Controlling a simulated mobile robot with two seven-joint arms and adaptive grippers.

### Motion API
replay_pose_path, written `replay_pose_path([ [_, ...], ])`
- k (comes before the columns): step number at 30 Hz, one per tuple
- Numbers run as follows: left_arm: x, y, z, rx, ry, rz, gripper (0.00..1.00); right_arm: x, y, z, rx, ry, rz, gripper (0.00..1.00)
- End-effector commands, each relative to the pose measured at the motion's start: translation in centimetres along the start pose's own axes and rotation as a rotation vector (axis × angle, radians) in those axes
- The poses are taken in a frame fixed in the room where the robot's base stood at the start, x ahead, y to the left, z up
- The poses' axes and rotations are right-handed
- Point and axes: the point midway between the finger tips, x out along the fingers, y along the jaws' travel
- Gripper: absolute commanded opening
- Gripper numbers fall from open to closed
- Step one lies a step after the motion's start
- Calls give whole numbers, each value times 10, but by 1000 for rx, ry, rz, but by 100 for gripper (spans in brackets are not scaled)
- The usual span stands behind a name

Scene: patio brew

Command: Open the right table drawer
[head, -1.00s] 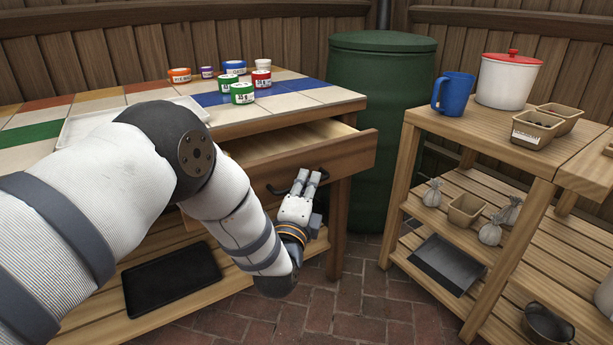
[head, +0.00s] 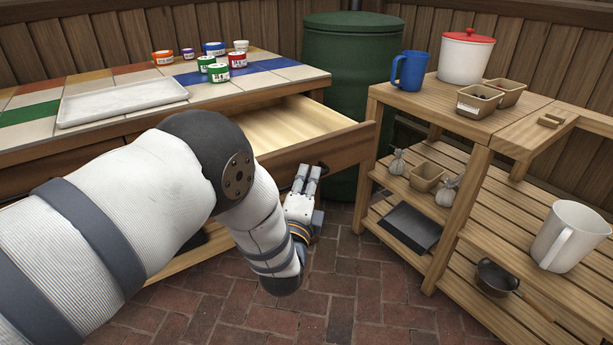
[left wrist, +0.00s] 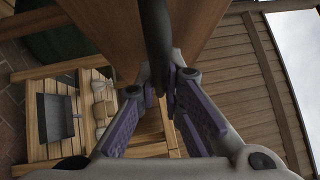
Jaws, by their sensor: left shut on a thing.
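The right table drawer (head: 318,150) stands well out from under the tiled table (head: 250,85). Its bare wooden inside shows and looks empty. My left gripper (head: 308,176) is at the drawer front, shut on the dark drawer handle (head: 324,167). In the left wrist view the dark handle (left wrist: 155,45) runs between the purple-padded fingers of the gripper (left wrist: 165,105), with the wooden drawer front (left wrist: 115,30) behind it. My arm covers the left part of the drawer front in the head view. My right gripper is not in view.
A wooden shelf unit (head: 455,130) stands close to the right of the drawer, with a blue mug (head: 410,71) and a white pot (head: 466,58) on top. A green barrel (head: 350,50) is behind. Jars and a white tray (head: 122,100) are on the table. Brick floor lies between.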

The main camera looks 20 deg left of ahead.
Motion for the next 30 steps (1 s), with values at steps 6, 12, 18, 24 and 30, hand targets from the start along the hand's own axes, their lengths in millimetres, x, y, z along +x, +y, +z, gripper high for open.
replay_pose_path([
  [6, 0, 0, 0, 2, -1, 0, 0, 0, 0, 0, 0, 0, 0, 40],
  [12, 0, 0, 0, 1, -1, 1, 29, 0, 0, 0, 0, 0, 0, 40],
  [18, 0, 0, 0, 0, -1, 0, 29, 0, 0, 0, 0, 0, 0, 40],
  [24, -18, 1, -1, 0, 2, 4, 29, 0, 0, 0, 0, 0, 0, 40],
  [30, -73, 2, -1, 1, 3, 6, 29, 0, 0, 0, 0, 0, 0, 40],
])
